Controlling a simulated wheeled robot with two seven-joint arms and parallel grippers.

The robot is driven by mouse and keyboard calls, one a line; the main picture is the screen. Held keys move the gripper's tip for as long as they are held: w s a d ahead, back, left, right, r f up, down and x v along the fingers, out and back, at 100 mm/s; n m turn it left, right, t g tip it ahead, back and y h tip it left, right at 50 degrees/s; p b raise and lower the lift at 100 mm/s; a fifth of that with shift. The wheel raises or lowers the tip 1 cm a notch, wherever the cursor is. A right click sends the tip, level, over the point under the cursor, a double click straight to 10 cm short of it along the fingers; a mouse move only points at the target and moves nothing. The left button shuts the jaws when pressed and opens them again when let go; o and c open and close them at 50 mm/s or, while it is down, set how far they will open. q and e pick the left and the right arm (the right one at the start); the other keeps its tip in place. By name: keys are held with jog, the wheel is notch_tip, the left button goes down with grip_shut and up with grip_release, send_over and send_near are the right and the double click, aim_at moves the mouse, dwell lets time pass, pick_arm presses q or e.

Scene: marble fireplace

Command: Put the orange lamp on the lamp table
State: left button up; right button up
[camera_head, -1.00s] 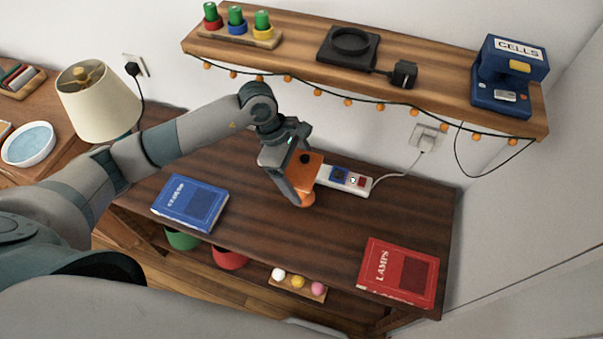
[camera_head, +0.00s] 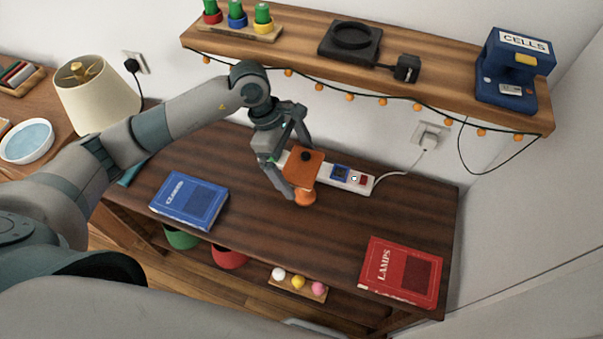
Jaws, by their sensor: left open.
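The orange lamp (camera_head: 302,171) stands on the dark wooden table (camera_head: 330,235), near its middle. It has a square orange head with a black knob on top and a rounded orange foot. My left gripper (camera_head: 296,163) is open at the lamp's left side, with one finger behind the lamp and one at its front left. I cannot tell whether either finger touches it. My right gripper is not in view.
A white power strip (camera_head: 360,180) lies right of the lamp. A blue book (camera_head: 189,200) and a red book (camera_head: 401,272) lie on the table. A shelf (camera_head: 300,50) with string lights overhangs the back. A cream-shaded lamp (camera_head: 97,95) stands at left.

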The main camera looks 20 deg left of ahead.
pick_arm(q)
jog(key=b+v, duration=0.3)
jog(key=v, duration=0.5)
jog(key=shift+r, duration=0.35)
jog(key=shift+a, duration=0.1)
dwell(0.4)
dwell(1.1)
